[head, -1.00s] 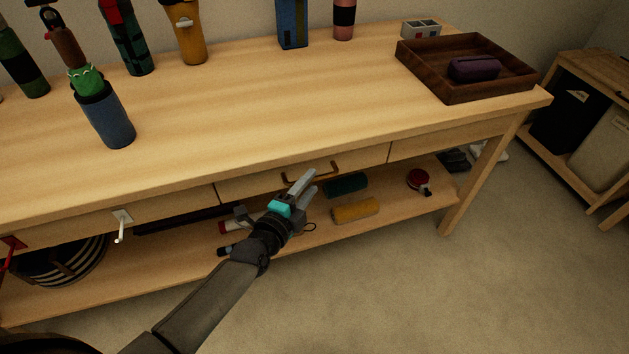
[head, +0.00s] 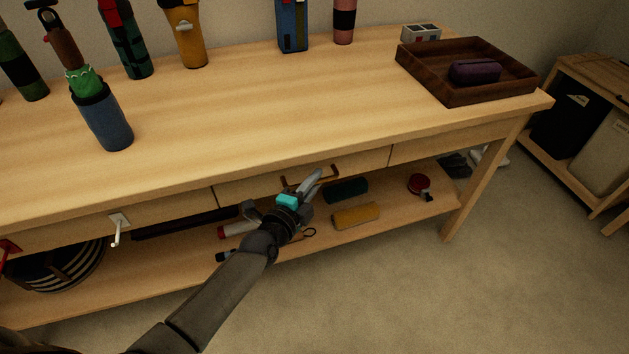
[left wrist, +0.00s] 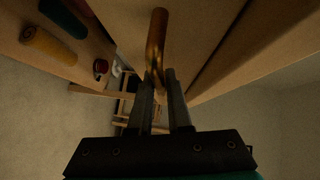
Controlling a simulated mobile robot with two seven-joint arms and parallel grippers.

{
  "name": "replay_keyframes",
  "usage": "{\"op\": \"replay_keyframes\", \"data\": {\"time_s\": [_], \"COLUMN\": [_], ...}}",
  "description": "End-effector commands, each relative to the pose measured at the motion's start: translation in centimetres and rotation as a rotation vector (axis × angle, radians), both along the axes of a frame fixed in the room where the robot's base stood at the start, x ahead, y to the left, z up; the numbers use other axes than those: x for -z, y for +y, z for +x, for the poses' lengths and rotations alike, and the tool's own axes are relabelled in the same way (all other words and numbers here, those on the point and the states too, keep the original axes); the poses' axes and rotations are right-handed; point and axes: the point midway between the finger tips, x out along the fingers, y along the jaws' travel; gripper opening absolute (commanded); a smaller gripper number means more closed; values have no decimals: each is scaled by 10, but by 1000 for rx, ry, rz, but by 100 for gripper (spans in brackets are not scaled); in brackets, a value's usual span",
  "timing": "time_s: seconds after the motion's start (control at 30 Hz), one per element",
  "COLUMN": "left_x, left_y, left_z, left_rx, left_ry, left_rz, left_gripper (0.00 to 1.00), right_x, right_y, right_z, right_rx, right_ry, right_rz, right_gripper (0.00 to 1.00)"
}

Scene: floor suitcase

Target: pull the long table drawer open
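The long drawer (head: 362,163) is in the middle of the table's front. Its face looks flush with the panels beside it, so it looks closed. It carries a bronze bar handle (head: 325,176), which also shows in the left wrist view (left wrist: 157,38). My left gripper (head: 311,181) is at the handle, and its fingers overlap in the head view. In the left wrist view the two fingers (left wrist: 161,78) stand apart, with the end of the handle in the gap between them. I cannot tell whether they touch it. My right gripper is in neither view.
The tabletop (head: 240,110) holds several bottles and a dark wooden tray (head: 420,80). The lower shelf under the drawer holds a yellow roll (head: 356,215), a teal roll (head: 346,190) and other items. The floor (head: 400,300) in front is clear.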

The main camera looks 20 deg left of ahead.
Motion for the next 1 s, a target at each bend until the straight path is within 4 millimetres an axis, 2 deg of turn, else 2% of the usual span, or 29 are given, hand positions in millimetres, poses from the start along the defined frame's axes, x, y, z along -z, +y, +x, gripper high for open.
{"op": "replay_keyframes", "data": {"time_s": [0.03,0.13,1.0], "left_x": [0,0,0], "left_y": [0,0,0], "left_z": [0,0,0], "left_rx": [0,0,0], "left_ry": [0,0,-1], "left_rz": [0,0,1], "left_gripper": [10,0,0], "right_x": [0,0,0], "right_y": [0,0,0], "right_z": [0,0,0], "right_rx": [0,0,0], "right_ry": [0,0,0], "right_rz": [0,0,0], "right_gripper": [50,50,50]}}
